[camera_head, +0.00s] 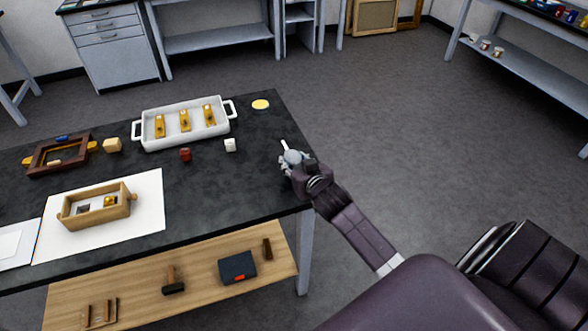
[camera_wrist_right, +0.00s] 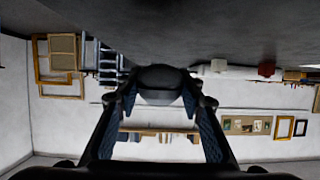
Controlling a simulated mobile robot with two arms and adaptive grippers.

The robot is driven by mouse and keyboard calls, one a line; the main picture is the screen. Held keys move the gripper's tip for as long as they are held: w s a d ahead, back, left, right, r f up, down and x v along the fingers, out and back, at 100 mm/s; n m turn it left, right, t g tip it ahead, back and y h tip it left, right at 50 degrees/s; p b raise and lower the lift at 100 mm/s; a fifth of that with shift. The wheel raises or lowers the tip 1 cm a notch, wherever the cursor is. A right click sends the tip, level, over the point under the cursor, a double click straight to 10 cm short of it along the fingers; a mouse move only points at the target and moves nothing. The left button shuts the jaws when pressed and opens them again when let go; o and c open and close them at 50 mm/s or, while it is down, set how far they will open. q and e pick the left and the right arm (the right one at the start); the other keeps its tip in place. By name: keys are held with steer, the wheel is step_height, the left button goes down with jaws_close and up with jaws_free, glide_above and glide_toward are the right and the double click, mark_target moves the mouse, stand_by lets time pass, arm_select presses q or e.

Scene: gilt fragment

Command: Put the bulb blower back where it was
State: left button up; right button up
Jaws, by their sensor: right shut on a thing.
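My right gripper (camera_head: 293,164) is at the right end of the dark table, near its edge. It is shut on the bulb blower (camera_head: 290,156), which shows as a grey bulb with a thin pale nozzle pointing up and away. In the right wrist view the blower is a dark rounded body (camera_wrist_right: 160,84) between the two fingers of the right gripper (camera_wrist_right: 161,98). I cannot tell whether the blower touches the tabletop. My left gripper is not in view.
A white tray (camera_head: 157,143) with several yellow pieces stands at the back of the table (camera_head: 225,188). A red block (camera_head: 186,155), a white block (camera_head: 230,145) and a yellow disc (camera_head: 261,104) lie near it. A wooden box (camera_head: 93,221) sits front left.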

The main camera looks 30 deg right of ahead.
steer(key=shift+f, duration=1.85)
steer(key=shift+f, duration=0.15)
steer(key=o, duration=1.2)
steer(key=shift+c, duration=0.2)
steer(key=shift+r, duration=0.25)
steer(key=shift+s+a, duration=0.1)
steer(key=shift+s, duration=0.2)
steer(key=b+v, duration=0.1)
steer(key=v, duration=1)
steer(key=shift+s+r, duration=0.15)
steer(key=shift+s, duration=0.05)
